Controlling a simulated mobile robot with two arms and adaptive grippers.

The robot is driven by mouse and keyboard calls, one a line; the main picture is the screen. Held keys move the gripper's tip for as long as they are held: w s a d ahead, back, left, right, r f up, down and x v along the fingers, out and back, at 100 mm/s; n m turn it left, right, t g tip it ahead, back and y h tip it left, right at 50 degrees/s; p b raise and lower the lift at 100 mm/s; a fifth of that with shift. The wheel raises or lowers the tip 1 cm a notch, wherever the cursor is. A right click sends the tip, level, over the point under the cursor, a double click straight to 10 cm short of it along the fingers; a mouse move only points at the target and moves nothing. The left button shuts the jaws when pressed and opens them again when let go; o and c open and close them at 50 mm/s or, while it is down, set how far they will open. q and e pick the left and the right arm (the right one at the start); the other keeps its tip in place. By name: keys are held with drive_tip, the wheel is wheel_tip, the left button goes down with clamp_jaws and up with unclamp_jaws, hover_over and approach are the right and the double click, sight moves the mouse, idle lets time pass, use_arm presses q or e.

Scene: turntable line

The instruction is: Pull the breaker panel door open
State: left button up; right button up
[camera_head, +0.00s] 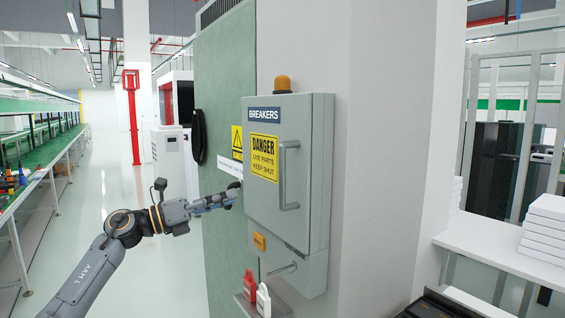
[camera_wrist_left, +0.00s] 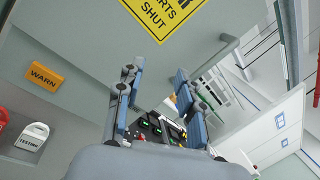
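The breaker panel (camera_head: 318,170) is a grey-green box on a wall corner. Its door (camera_head: 262,212) looks shut in the head view and bears a yellow DANGER label (camera_head: 264,157). A D-shaped vertical handle (camera_head: 283,175) is on the door's right side; part of it shows in the left wrist view (camera_wrist_left: 229,43). My left gripper (camera_head: 234,192) is left of the handle, near the door's left edge, and apart from the handle. In the left wrist view its two fingers (camera_wrist_left: 160,100) stand apart with nothing gripped between them. My right gripper is not in view.
An amber beacon (camera_head: 283,84) tops the panel. A white table (camera_head: 500,248) stands right. The aisle floor (camera_head: 110,200) is clear.

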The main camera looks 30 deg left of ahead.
use_arm(q)
drive_tip(key=s+d+r+m+g, duration=0.2)
drive_tip(key=s+d+r+m, duration=0.45)
drive_tip(key=r, duration=0.35)
drive_tip(key=shift+m, duration=0.35)
drive_tip(key=p+x, duration=0.9)
drive_tip(key=x, duration=0.4)
drive_tip(key=shift+w+a+f, duration=0.15)
drive_tip(key=shift+w, duration=0.15)
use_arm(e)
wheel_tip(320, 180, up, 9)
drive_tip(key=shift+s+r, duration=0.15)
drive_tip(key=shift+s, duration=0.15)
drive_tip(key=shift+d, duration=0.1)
use_arm(q)
clamp_jaws()
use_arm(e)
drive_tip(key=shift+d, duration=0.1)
